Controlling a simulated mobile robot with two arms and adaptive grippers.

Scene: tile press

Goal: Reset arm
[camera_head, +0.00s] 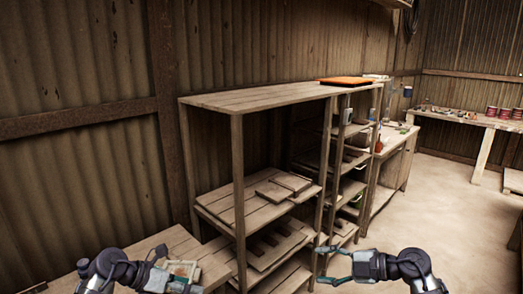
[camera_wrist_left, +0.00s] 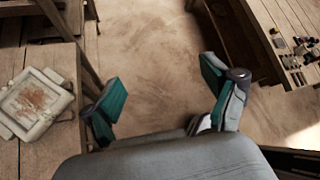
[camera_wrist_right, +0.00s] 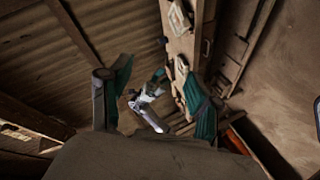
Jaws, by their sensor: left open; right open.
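My left gripper (camera_head: 176,270) is at the bottom left of the head view. In the left wrist view its teal-padded fingers (camera_wrist_left: 160,92) are spread with nothing between them. My right gripper (camera_head: 324,265) is in front of the wooden shelf, with its fingers apart and empty. Its spread fingers also show in the right wrist view (camera_wrist_right: 160,85). A pale, worn frame with a reddish-brown middle (camera_wrist_left: 34,101) lies on a wooden surface left of the left gripper. In the head view this frame (camera_head: 182,268) is partly hidden behind the left gripper.
A wooden shelf unit (camera_head: 238,175) stands ahead, with wooden boards (camera_head: 283,187) on a shelf and an orange flat item (camera_head: 345,81) on top. A wooden table (camera_head: 172,240) is at lower left. A workbench (camera_head: 470,118) stands at far right. The floor (camera_head: 430,205) at right is clear.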

